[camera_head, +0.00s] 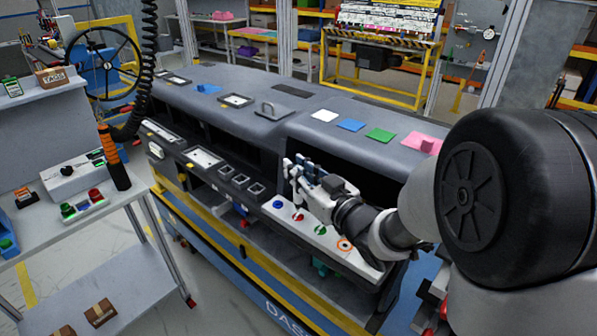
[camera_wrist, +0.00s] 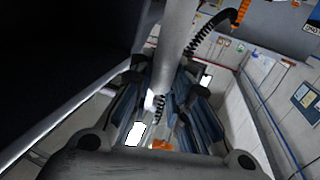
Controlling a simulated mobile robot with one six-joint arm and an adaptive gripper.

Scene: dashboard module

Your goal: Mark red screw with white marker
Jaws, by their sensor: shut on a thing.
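My gripper (camera_head: 306,172) is above the front right of the dashboard module. It is shut on a pale, thin upright thing that looks like the white marker (camera_head: 295,186). In the wrist view, the marker (camera_wrist: 176,42) is a pale cylinder rising between the fingers. A small red screw (camera_head: 298,217) sits on the light panel (camera_head: 311,234), just below the marker. I cannot tell whether the marker tip touches it. The screw cannot be made out in the wrist view.
A blue screw (camera_head: 277,204) lies left of the red one, and a green one (camera_head: 320,229) and an orange ring (camera_head: 345,245) lie right. The dashboard (camera_head: 225,108) overhangs behind the panel. A side table (camera_head: 40,210) stands at left.

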